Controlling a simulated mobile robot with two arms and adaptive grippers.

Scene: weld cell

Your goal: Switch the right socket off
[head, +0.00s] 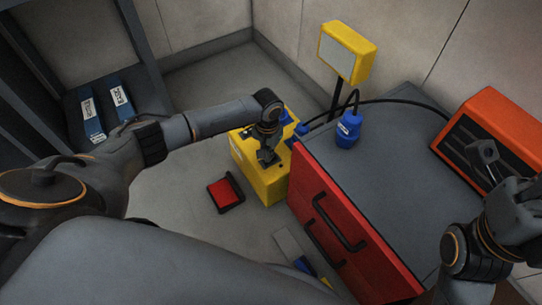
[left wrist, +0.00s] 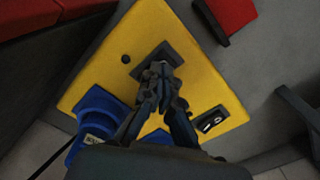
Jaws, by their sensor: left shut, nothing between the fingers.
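A yellow socket box (head: 250,172) stands on the floor left of the red cabinet. In the left wrist view its yellow top (left wrist: 105,72) carries a dark square plate (left wrist: 177,51), a black piece with white marks (left wrist: 211,121) and blue socket or plug parts (left wrist: 98,113). My left gripper (head: 267,158) is over the box top in the head view. Its fingers (left wrist: 159,72) are shut and empty, with their tips at the dark plate. They hide part of the plate, and I cannot tell whether they touch it. My right gripper (head: 482,153) is at the right, its jaws unclear.
The red cabinet (head: 318,222) has a grey top (head: 390,150) bearing a blue plug (head: 348,129) with a black cable and an orange machine (head: 497,125). A yellow sign-like panel (head: 347,50) stands behind. A red pedal-like object (head: 225,193) lies on the floor.

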